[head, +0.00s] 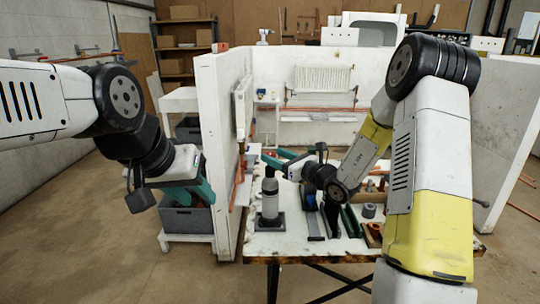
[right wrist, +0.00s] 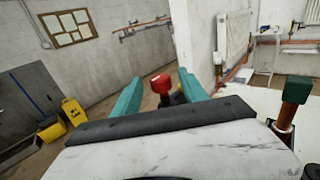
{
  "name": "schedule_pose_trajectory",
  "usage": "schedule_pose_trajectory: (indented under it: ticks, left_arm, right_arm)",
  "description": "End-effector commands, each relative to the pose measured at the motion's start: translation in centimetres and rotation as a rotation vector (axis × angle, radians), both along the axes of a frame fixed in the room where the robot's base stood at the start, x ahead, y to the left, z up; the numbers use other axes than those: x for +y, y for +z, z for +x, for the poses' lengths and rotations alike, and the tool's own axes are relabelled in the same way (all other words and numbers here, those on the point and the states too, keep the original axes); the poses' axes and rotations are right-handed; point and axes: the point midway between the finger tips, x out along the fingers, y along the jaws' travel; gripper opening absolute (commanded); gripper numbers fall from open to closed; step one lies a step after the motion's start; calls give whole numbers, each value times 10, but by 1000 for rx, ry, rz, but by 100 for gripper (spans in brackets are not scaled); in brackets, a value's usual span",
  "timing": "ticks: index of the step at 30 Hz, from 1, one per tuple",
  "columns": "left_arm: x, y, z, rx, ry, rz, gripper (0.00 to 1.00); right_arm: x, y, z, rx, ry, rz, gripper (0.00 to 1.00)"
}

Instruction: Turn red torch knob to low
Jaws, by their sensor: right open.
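The torch (head: 269,197) is a grey cylinder with a black upper part, standing upright on a dark base at the left end of the workbench. My right gripper (head: 276,158) is open near the top of the torch. In the right wrist view its teal fingers lie left and right of the knob, with gaps on both sides. I cannot tell the knob's setting. My left gripper (head: 192,188) hangs left of the white partition, away from the torch; its jaw opening is unclear.
The workbench (head: 285,245) holds several tools and bins right of the torch. The white partition (head: 222,150) stands close to the torch's left. A radiator (head: 322,79) hangs on the back wall. A grey crate (head: 187,219) sits below my left gripper.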

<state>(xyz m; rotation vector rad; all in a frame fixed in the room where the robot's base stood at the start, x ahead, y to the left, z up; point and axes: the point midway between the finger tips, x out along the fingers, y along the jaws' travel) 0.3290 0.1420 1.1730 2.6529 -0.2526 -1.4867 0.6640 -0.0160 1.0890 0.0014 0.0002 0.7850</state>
Motion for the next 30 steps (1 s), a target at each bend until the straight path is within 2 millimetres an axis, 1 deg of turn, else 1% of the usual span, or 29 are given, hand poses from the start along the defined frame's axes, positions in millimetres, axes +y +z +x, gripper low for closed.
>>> schedule_pose_trajectory:
  ticks: [1,6,15,16,18,20,21,23,24,30]
  left_arm:
    - [0,0,0,0,0,0,36]
    - [0,0,0,0,0,0,36]
    - [0,0,0,0,0,0,36]
    - [0,0,0,0,0,0,36]
    - [0,0,0,0,0,0,36]
    - [0,0,0,0,0,0,36]
    - [0,0,0,0,0,0,36]
    - [0,0,0,0,0,0,36]
    - [0,0,0,0,0,0,36]
    - [0,0,0,0,0,0,36]
  right_arm:
    - [6,0,5,-1,2,0,51]
    - [17,0,17,-1,1,-1,51]
    - [19,0,19,-1,0,-1,51]
    - [19,0,19,-1,0,-1,49]
    - [19,0,19,-1,0,-1,35]
    - [19,0,19,-1,0,-1,23]
    - [19,0,19,-1,0,-1,16]
    - [19,0,19,0,0,-1,4]
    - [19,0,19,0,0,-1,0]
    - [19,0,19,-1,7,-2,0]
